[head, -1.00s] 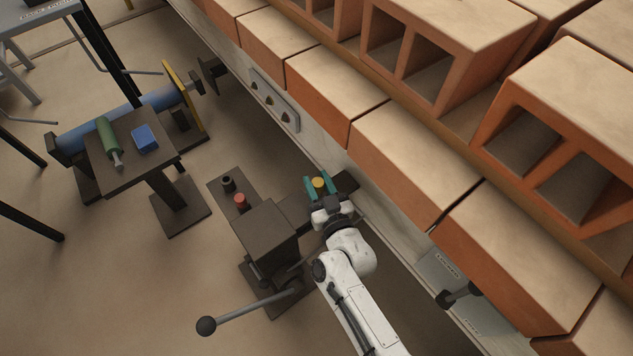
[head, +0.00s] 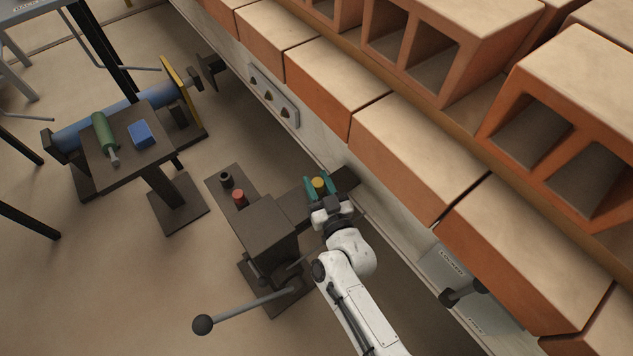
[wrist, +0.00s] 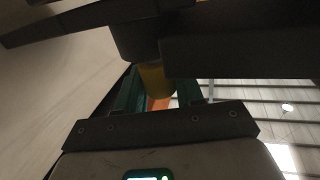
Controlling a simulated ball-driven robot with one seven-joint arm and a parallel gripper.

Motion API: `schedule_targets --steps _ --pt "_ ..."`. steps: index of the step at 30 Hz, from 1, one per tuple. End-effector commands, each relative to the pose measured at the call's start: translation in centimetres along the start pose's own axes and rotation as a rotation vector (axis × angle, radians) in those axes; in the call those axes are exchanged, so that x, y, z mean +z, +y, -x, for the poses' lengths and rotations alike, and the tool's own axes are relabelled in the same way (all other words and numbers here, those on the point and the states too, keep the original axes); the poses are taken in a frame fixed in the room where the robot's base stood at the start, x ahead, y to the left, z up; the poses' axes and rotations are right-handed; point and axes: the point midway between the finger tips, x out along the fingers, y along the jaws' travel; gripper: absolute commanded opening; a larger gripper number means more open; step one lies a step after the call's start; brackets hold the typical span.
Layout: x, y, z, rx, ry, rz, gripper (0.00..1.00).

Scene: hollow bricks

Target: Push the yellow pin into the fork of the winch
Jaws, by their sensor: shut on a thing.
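The yellow pin (head: 319,182) stands between the green fingers of my gripper (head: 320,187) in the head view. In the wrist view the pin (wrist: 155,80) sits between the fingers (wrist: 160,92), which are shut on it. Its far end meets or lies close to a dark round part (wrist: 137,40); I cannot tell whether it is inside. A dark bar (head: 295,203) reaches from a dark block with a lever to beside my gripper. A blue drum with a yellow flange (head: 180,85), which looks like a winch, stands at the upper left. The fork itself is not clearly seen.
Red (head: 239,196) and black (head: 226,179) pegs stand beside the dark block (head: 268,228). Its lever ends in a ball (head: 203,324). A small table (head: 120,160) holds a green tool and a blue block. A wall of hollow bricks (head: 415,150) closes the right side.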

Motion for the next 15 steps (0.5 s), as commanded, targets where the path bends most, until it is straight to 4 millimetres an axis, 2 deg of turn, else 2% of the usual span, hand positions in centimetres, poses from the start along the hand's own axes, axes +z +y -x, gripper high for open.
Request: schedule_targets --steps 13,14,15 --pt "1.09 0.02 -0.02 0.000 0.001 0.000 0.06" --pt "0.95 0.01 -0.02 0.000 0.001 0.000 0.39" --pt "0.93 0.01 -0.02 0.000 0.001 0.000 0.43"
